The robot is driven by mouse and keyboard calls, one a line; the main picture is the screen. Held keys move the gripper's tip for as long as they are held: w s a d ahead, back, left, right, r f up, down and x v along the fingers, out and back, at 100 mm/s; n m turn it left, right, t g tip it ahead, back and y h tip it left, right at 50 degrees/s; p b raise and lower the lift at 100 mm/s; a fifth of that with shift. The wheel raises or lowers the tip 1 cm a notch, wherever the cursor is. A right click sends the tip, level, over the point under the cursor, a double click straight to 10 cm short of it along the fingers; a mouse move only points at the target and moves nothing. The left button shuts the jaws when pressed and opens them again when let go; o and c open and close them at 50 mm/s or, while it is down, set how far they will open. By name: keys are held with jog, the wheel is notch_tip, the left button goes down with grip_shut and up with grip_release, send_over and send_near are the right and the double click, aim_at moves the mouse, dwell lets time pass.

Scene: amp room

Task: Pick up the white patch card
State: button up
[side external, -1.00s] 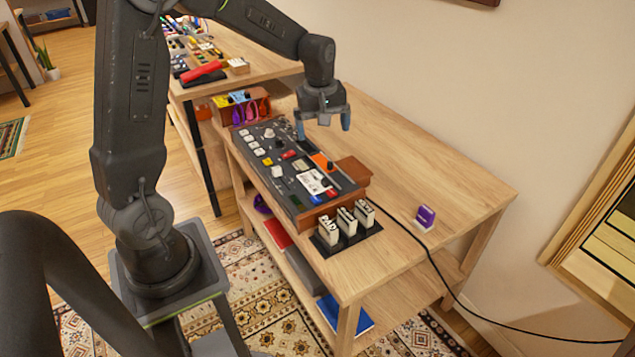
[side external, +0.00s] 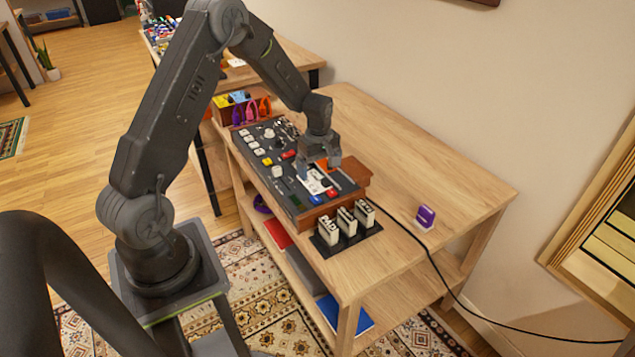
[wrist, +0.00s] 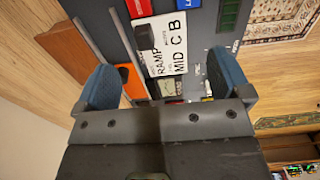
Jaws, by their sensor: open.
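The white patch card (wrist: 170,50) lies on the dark control panel (wrist: 112,30), with black lettering that includes "RAMP" and "MID". A dark block overlaps its left edge in the wrist view. In the side external view the card (side external: 310,184) is partly hidden by my gripper. My gripper (side external: 318,166) is open and empty, pointing down over the panel. In the wrist view its two blue-tipped fingers (wrist: 163,70) stand on either side of the card, apart from it. I cannot tell the exact height of the fingertips above the card.
A black holder with upright white blocks (side external: 346,222) stands in front of the panel. A purple stamp-like object (side external: 425,217) and a black cable (side external: 440,275) lie to the right. An orange piece (wrist: 130,78) is beside the left finger. The right table area (side external: 440,180) is clear.

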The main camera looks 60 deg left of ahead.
aim_at(318, 185)
notch_tip(318, 185, down, 5)
jog(key=shift+a+f, duration=0.1)
jog(key=shift+a, duration=0.05)
jog(key=shift+c, duration=0.2)
jog(key=c, duration=1)
jog(key=shift+r, duration=0.2)
